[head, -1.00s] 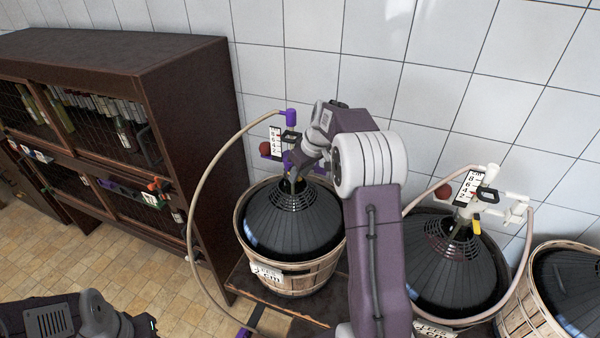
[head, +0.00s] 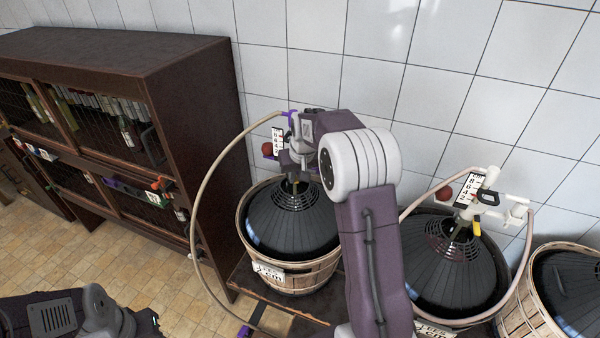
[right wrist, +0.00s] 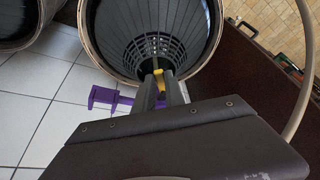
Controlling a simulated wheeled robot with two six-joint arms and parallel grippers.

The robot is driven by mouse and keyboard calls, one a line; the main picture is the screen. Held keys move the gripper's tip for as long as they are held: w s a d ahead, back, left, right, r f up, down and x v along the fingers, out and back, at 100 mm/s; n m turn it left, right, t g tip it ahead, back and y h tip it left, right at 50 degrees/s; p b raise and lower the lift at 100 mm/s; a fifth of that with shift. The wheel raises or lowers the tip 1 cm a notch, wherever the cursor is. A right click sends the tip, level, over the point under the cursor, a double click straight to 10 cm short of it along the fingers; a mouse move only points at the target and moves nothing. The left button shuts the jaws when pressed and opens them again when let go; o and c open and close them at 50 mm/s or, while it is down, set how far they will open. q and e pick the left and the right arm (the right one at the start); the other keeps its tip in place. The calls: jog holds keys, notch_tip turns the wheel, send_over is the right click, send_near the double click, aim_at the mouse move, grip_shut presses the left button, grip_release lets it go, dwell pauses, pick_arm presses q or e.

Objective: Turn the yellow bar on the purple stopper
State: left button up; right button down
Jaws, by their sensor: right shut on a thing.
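The yellow bar (right wrist: 159,74) shows in the right wrist view between and just beyond my fingertips, in front of the black demijohn cover. My right gripper (right wrist: 160,90) is shut on it; the fingers hide much of the bar. Purple parts of the stopper fitting (right wrist: 103,97) stick out to the left of the fingers there. In the head view my right gripper (head: 290,172) is at the neck of the left demijohn (head: 292,222), and my wrist hides most of the stopper. A purple piece (head: 289,117) shows above it. My left arm is at the lower left; its fingers are not visible.
A second demijohn (head: 455,270) with a white fitting (head: 490,185) stands to the right, and a third basket (head: 565,300) at the right edge. A pale hose (head: 195,215) arcs left of the first basket. A dark bottle cabinet (head: 215,130) stands at the left.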

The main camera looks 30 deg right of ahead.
jog(key=shift+w+a+m+g+h+p, duration=0.2)
jog(key=shift+a+m+h, duration=0.25)
jog(key=shift+m, duration=0.8)
jog(key=shift+w+a+m+g+h+p, duration=0.1)
jog(key=shift+w+a+m+g+h, duration=0.3)
jog(key=shift+m, duration=0.9)
jog(key=shift+w+a+m+g+h+p, duration=0.15)
jog(key=shift+a+m+h, duration=0.35)
jog(key=shift+m, duration=0.75)
jog(key=c, duration=1.4)
grip_release()
jog(key=b+v, duration=0.1)
jog(key=v, duration=0.8)
